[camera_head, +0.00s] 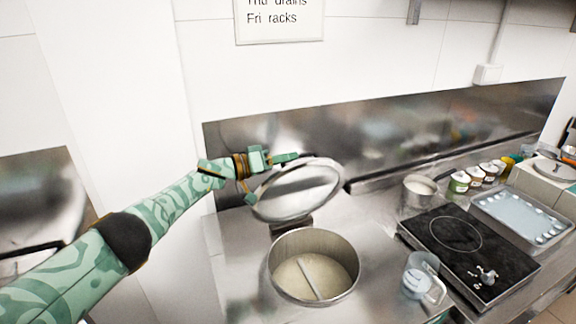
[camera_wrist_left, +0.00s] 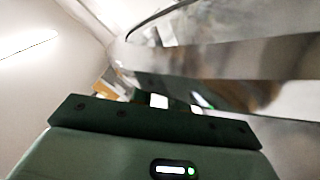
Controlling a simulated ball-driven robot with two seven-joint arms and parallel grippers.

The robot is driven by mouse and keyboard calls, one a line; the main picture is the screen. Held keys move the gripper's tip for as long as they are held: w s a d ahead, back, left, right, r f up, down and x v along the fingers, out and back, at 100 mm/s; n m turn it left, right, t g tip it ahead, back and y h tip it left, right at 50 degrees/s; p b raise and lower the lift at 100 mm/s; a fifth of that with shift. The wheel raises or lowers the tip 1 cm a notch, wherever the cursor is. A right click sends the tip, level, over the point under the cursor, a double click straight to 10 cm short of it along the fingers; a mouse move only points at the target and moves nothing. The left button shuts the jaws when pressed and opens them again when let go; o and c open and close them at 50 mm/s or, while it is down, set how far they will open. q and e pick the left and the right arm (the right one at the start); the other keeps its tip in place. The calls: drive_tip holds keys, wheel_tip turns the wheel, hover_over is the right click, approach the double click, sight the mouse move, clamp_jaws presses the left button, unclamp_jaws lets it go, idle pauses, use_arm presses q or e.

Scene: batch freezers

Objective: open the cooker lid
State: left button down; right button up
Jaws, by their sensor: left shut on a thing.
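The cooker is a round steel pot (camera_head: 270,262) set in the counter, with pale contents and a bar across the inside. Its round steel lid (camera_head: 297,190) is raised and tilted up behind the pot, leaving the mouth uncovered. My left gripper (camera_head: 266,178) is at the upper left edge of the lid and is shut on it. In the left wrist view the lid's rim (camera_wrist_left: 210,65) fills the upper right, just beyond my gripper; the exact contact is hidden. My right gripper is not in view.
A clear measuring jug (camera_head: 418,277) stands right of the pot. Further right are a black hob (camera_head: 455,238), a small steel pan (camera_head: 418,192), several jars and a tray (camera_head: 520,216). A steel splashback (camera_head: 400,128) runs behind the lid.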

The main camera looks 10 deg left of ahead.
use_arm(q)
drive_tip(key=shift+a+f, duration=0.15)
drive_tip(key=shift+f, duration=0.15)
drive_tip(key=c, duration=1.5)
unclamp_jaws()
drive_tip(key=shift+w+a, duration=0.1)
drive_tip(key=shift+w, duration=0.05)
drive_tip(key=shift+r, duration=0.1)
drive_tip(key=shift+s+a, duration=0.1)
drive_tip(key=shift+s, duration=0.1)
drive_tip(key=p+v, duration=0.2)
drive_tip(key=v, duration=1.3)
drive_tip(key=shift+s+a, duration=0.25)
drive_tip(key=shift+a, duration=0.1)
